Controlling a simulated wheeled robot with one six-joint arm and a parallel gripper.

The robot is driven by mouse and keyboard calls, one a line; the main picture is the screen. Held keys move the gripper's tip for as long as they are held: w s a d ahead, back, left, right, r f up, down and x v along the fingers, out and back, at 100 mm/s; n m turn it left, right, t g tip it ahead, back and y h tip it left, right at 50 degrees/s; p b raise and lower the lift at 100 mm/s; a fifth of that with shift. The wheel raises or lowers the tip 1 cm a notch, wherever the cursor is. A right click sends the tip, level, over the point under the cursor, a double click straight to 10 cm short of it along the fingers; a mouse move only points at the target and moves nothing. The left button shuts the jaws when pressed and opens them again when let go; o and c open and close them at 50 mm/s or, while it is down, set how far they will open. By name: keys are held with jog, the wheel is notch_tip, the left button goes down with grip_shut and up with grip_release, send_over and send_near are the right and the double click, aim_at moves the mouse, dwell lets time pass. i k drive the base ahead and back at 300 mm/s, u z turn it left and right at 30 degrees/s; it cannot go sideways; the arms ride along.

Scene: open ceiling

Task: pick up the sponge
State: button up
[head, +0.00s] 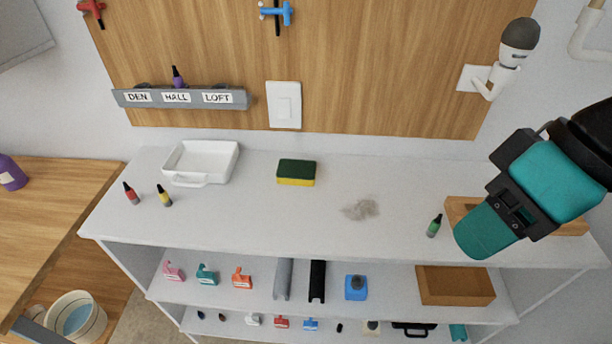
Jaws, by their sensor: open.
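The sponge (296,173) lies on the white top of the shelf unit, a little left of the middle. It is a block with a dark green upper layer and a yellow lower layer, and nothing touches it. My teal and black arm reaches in from the right edge, over the right end of the shelf top and well apart from the sponge. I cannot make out the fingertips of my gripper in this view.
A white tray (207,180) stands left of the sponge, with red (131,194) and yellow (164,196) bottles in front. A grey smudge (361,209) and a green bottle (434,227) lie to the right. A wooden box (459,208) is partly behind my arm. The shelf top around the sponge is clear.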

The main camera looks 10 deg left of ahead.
aim_at(292, 172)
jog(key=k, duration=0.5)
jog(key=u, duration=2.3)
jog(key=i, duration=1.7)
jog(key=z, duration=2.75)
jog(key=i, duration=0.5)
jog(key=z, duration=0.1)
